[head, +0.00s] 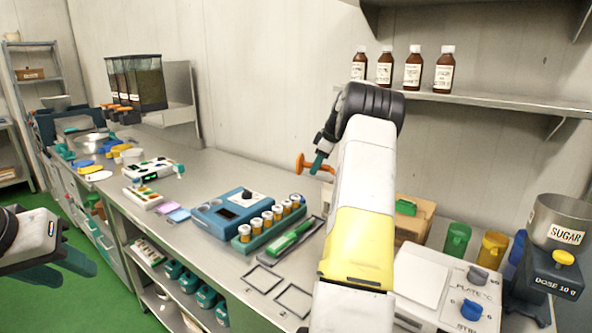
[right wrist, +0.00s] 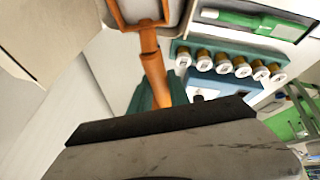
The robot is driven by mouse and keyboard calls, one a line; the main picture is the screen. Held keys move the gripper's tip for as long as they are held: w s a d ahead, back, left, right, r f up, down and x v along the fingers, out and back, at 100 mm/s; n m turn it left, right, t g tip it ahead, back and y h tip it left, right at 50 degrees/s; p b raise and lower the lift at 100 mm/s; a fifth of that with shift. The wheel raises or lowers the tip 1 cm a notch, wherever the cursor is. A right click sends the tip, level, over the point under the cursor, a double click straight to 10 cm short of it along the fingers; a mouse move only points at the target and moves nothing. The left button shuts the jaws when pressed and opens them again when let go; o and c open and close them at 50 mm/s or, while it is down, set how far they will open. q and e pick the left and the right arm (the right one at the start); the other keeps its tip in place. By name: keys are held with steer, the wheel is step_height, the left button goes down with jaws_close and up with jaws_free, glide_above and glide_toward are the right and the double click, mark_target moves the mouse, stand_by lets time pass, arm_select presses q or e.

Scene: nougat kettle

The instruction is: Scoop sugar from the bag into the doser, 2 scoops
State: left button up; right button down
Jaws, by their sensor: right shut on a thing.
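The doser (head: 558,235) is a grey steel hopper labelled SUGAR on a dark body marked DOSE 10 g, at the right end of the counter; its contents are not visible. My right gripper (head: 319,163) is shut on an orange scoop (head: 304,164), held above the counter, well left of the doser. The scoop (right wrist: 152,66) also shows in the right wrist view, but I cannot tell whether it holds sugar. I cannot make out a sugar bag; my right arm covers part of the counter. My left gripper (head: 68,268) is empty at the far left, teal fingers apart.
A cardboard box (head: 416,228) stands behind a white hotplate stirrer (head: 440,290). Green (head: 457,239) and yellow (head: 492,248) containers stand left of the doser. A blue device (head: 232,212) and a rack of capped vials (head: 268,226) occupy the middle counter. Brown bottles (head: 413,70) line the wall shelf.

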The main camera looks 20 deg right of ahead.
steer(key=shift+w+r, duration=0.1)
steer(key=shift+r, duration=0.8)
steer(key=shift+w+a+r, duration=0.1)
steer(key=shift+a+r, duration=0.05)
steer(key=shift+r, duration=0.85)
steer(key=shift+w+a+r, duration=0.1)
steer(key=shift+r, duration=0.85)
steer(key=shift+s, duration=0.1)
